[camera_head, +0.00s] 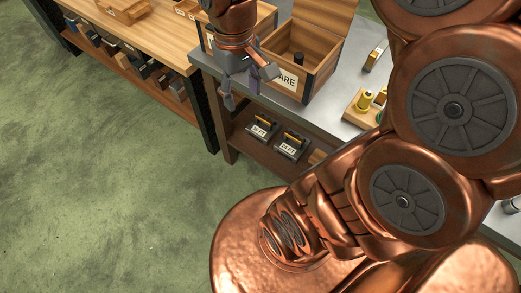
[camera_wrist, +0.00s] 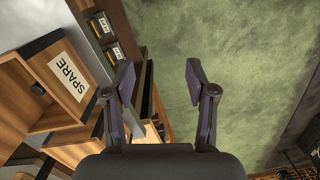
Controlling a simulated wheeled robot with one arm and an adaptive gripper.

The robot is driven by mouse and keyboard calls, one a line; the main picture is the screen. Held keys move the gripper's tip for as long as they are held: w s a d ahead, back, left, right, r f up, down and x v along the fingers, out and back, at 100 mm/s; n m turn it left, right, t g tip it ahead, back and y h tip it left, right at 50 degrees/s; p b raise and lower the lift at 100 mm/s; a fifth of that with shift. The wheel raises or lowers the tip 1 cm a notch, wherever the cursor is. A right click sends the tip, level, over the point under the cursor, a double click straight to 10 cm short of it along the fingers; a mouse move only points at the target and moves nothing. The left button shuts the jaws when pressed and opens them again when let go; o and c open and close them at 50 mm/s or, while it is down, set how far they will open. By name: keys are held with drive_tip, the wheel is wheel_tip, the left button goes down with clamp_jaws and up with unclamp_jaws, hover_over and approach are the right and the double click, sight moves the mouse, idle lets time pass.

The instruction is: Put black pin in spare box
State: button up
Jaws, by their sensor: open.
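The spare box (camera_head: 287,80) is wooden with dark trim, a white SPARE label and a raised lid. It stands on the grey metal bench. A black pin (camera_head: 298,58) shows upright inside it, and its dark top also shows in the wrist view (camera_wrist: 38,89). The pin's lower end is hidden in the head view. My gripper (camera_head: 247,88) is open and empty, in front of the box's left side and past the bench's front edge. In the wrist view, my gripper (camera_wrist: 158,75) has green floor between its fingers, and the spare box (camera_wrist: 75,65) lies to the left.
Another wooden box (camera_head: 265,20) stands left of the spare box, partly hidden by my arm. A wooden block with yellow pieces (camera_head: 364,102) sits to the right. Black labelled cases (camera_head: 290,146) lie on the lower shelf. The green floor (camera_head: 110,190) in front is clear.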

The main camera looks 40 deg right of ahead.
drive_tip(key=s+a+f, duration=0.2)
drive_tip(key=s, duration=0.4)
drive_tip(key=s+a+f+g, duration=0.1)
drive_tip(key=s+a+f, duration=0.1)
drive_tip(key=s, duration=0.4)
drive_tip(key=shift+f+m, duration=0.35)
drive_tip(key=shift+m, duration=0.05)
drive_tip(key=shift+a, duration=0.1)
drive_tip(key=shift+c, duration=0.2)
drive_tip(key=shift+c, duration=1.2)
